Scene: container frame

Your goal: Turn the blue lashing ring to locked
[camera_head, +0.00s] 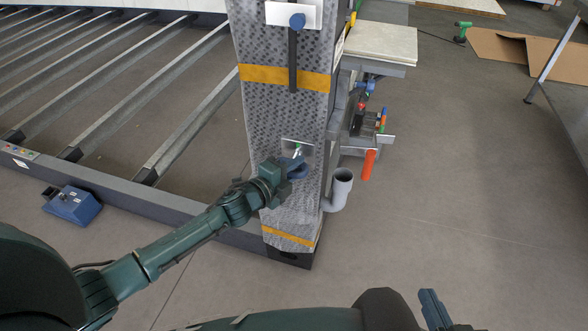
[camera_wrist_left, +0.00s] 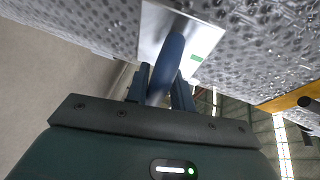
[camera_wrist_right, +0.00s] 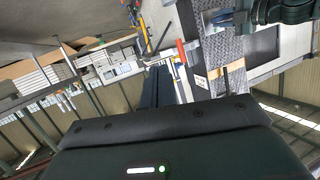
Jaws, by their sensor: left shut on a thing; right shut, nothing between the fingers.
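The blue lashing ring (camera_wrist_left: 172,52) sits on a light metal plate (camera_wrist_left: 152,28) on the patterned, wrapped post (camera_head: 285,120). A small green mark (camera_wrist_left: 196,58) shows on the plate beside the ring. In the head view the ring (camera_head: 298,171) is partly hidden by my left gripper (camera_head: 284,168). In the left wrist view, the fingers of my left gripper (camera_wrist_left: 162,80) are on both sides of the ring, shut on it. My right gripper (camera_head: 434,308) is shut and empty at the lower right, apart from the post; its fingers (camera_wrist_right: 160,84) also show in the right wrist view.
Another plate (camera_head: 280,15) with a blue knob (camera_head: 297,20) and a dark bar is higher on the post. A grey pipe elbow (camera_head: 340,188) and an orange tube (camera_head: 369,164) stand right of it. A blue box (camera_head: 72,205) lies left. The floor at right is mostly clear.

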